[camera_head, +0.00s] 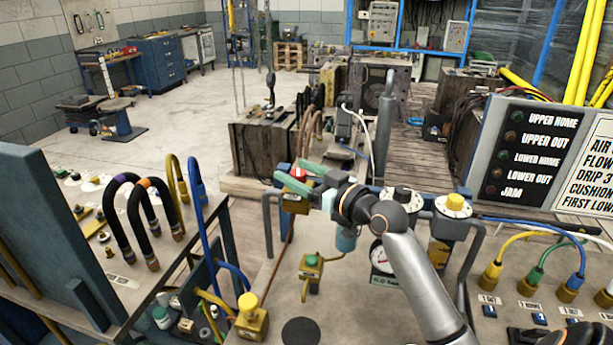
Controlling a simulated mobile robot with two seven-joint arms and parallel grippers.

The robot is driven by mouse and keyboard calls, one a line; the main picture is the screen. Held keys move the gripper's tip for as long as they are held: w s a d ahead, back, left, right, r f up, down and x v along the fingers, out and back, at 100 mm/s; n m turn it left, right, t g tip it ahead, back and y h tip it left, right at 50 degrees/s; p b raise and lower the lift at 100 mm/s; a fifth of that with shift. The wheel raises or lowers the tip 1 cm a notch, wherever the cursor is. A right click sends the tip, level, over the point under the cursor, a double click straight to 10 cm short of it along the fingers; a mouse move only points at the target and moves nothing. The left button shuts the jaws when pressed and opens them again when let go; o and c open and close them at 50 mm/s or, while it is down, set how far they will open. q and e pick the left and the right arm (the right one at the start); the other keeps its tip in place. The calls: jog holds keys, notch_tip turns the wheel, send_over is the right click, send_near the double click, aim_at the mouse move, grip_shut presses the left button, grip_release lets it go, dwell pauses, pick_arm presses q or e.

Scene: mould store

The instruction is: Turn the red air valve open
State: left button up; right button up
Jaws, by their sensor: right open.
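The red air valve (298,172) is a small red knob on a yellow body near the far edge of the grey panel. My right gripper (290,170) reaches in from the lower right with its green fingers spread. The fingers lie on either side of the red knob in the picture, with the knob showing between them. I cannot tell whether they touch it. The wrist and fingers hide part of the valve's right side. My left gripper does not show.
A green-topped valve (311,262) and a yellow-topped valve (249,306) stand nearer on the panel. A black-topped unit (402,193), a yellow dial (455,203) and a gauge (381,254) stand to the right. Black hoses (131,205) arch at left.

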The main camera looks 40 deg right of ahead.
jog(key=s+d+b, duration=0.2)
jog(key=s+b, duration=0.1)
jog(key=s, duration=0.9)
jog(key=shift+s+d, duration=0.1)
